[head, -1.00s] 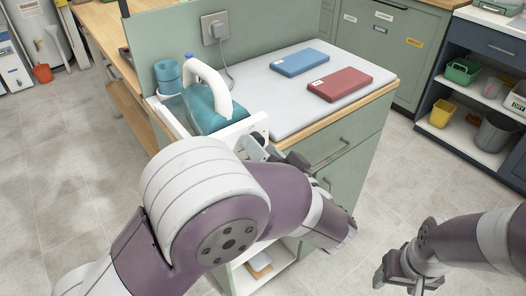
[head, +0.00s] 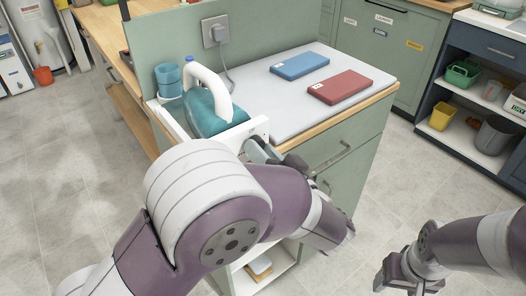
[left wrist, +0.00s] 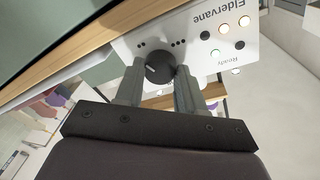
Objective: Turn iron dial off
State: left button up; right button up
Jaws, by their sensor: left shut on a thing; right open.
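The iron (head: 209,112) has a teal body and a white handle. It sits on a white base (head: 262,131) at the corner of the counter. In the left wrist view the front panel (left wrist: 205,30) reads "Eldervane" and "Ready" and has several lit spots. The black round dial (left wrist: 158,68) is on this panel, with a light pointer mark. My left gripper (left wrist: 160,75) has one finger on each side of the dial and is shut on it. In the head view my left arm hides the dial. My right gripper (head: 397,284) is open and empty over the floor at lower right.
A cord runs to the wall socket (head: 215,30).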

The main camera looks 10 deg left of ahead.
pick_arm(q)
jog(key=shift+w+d+f+n+g+y+b, duration=0.1)
jog(key=shift+n+g+y+b, duration=0.4)
jog(key=shift+n+b, duration=4.6)
jog(key=shift+w+d+f+n+g+y+b, duration=0.1)
jog(key=shift+n+g+y+b, duration=0.4)
jog(key=shift+n+b, duration=4.65)
jog(key=shift+w+d+n+g+y+b, duration=0.1)
jog(key=shift+n+g+y+b, duration=0.35)
jog(key=shift+n+b, duration=4.65)
jog(key=n+p, duration=0.2)
jog(key=shift+n+p, duration=0.3)
jog(key=shift+n, duration=0.05)
jog(key=o, duration=1)
jog(key=shift+r, duration=0.1)
jog(key=shift+o, duration=0.2)
jog(key=shift+a, duration=0.1)
